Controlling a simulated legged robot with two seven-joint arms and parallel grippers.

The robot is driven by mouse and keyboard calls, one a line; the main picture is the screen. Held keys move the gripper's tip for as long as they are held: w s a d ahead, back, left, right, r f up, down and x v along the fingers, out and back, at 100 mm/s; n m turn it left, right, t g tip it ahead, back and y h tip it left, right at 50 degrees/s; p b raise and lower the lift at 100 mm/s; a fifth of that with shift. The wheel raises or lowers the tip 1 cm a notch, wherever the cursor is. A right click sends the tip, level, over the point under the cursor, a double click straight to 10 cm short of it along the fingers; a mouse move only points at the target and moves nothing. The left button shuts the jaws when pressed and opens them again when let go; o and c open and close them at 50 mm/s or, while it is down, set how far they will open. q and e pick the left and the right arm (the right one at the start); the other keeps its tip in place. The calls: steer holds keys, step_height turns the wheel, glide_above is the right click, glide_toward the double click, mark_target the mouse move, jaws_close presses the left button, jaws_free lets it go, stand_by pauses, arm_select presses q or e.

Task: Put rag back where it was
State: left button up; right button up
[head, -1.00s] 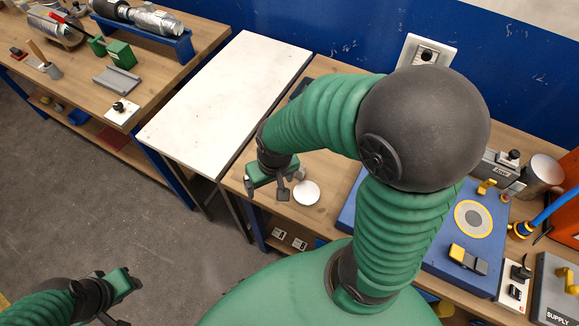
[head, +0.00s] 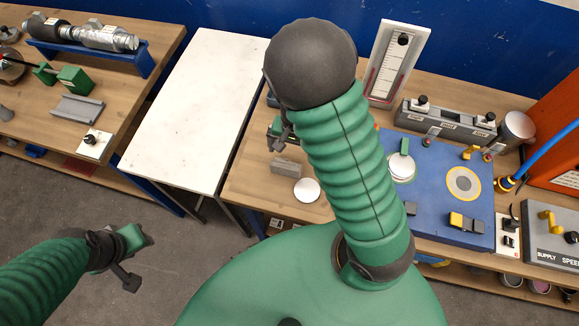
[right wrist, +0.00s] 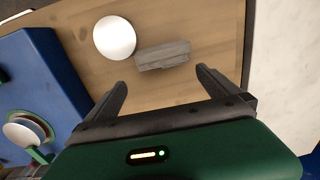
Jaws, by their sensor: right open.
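A small grey block-like item (head: 286,167), which may be the folded rag, lies on the wooden bench beside a white disc (head: 307,190). It also shows in the right wrist view (right wrist: 163,55), just beyond my right fingertips, with the white disc (right wrist: 114,37) to its left. My right gripper (right wrist: 162,80) is open with nothing between its fingers. In the head view it (head: 276,132) is partly hidden behind my arm, above the back of the grey item. My left gripper (head: 137,262) is over the floor at lower left, away from the benches; its jaw opening is unclear.
A white-topped table (head: 195,100) stands left of the bench, its top clear. A blue panel (head: 430,200) with a round target, a white-topped round part (head: 401,168) and yellow fittings lies to the right. A gauge board (head: 398,60) stands at the back.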

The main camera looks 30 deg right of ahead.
mark_target(286, 162)
steer(key=a+f, duration=0.1)
steer(key=f, duration=0.2)
steer(key=a+f, duration=0.1)
steer(key=f, duration=0.1)
steer(key=shift+s+a+f, duration=0.1)
steer(key=shift+a+f, duration=0.2)
steer(key=shift+f, duration=0.25)
steer(key=shift+w+d+f, duration=0.15)
steer(key=shift+w+d, duration=0.1)
steer(key=shift+d, duration=0.4)
steer(key=c, duration=0.5)
steer(key=shift+s+a, duration=0.1)
steer(key=shift+a, duration=0.05)
steer(key=c, duration=0.4)
arm_select(q)
steer(key=shift+a+f, duration=0.45)
steer(key=shift+a, duration=0.4)
arm_select(e)
steer(key=shift+a, duration=0.35)
steer(key=c, duration=0.5)
